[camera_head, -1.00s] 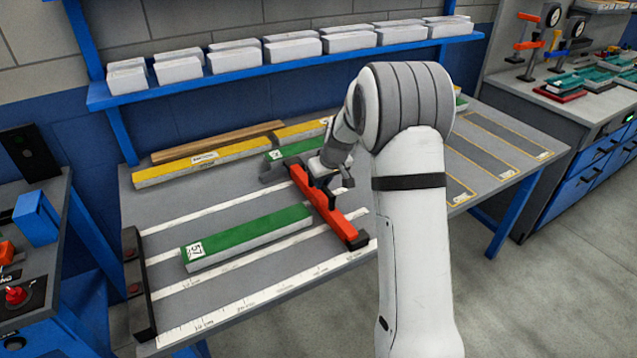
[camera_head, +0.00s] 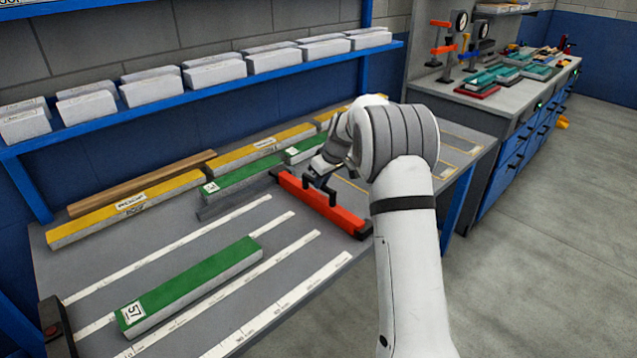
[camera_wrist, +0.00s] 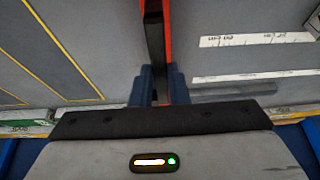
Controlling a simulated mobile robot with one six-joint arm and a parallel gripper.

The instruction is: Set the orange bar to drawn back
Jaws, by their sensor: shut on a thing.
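The orange bar (camera_head: 343,217) lies slanting across the bench, to the right of the ends of the white marked strips. My gripper (camera_head: 321,182) is over its middle and shut on it, with dark fingers reaching down to it. In the wrist view the bar shows as an orange edge (camera_wrist: 167,45) beside a dark strip, between the blue-grey fingers (camera_wrist: 157,85). The exact contact is partly hidden by my wrist. A green block (camera_head: 192,283) with a label lies on the strips, apart from the bar.
Yellow-topped blocks (camera_head: 130,207), a wooden strip (camera_head: 145,183) and more green-topped blocks (camera_head: 240,182) line the back of the bench. A dark end stop (camera_head: 57,330) stands at the front left.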

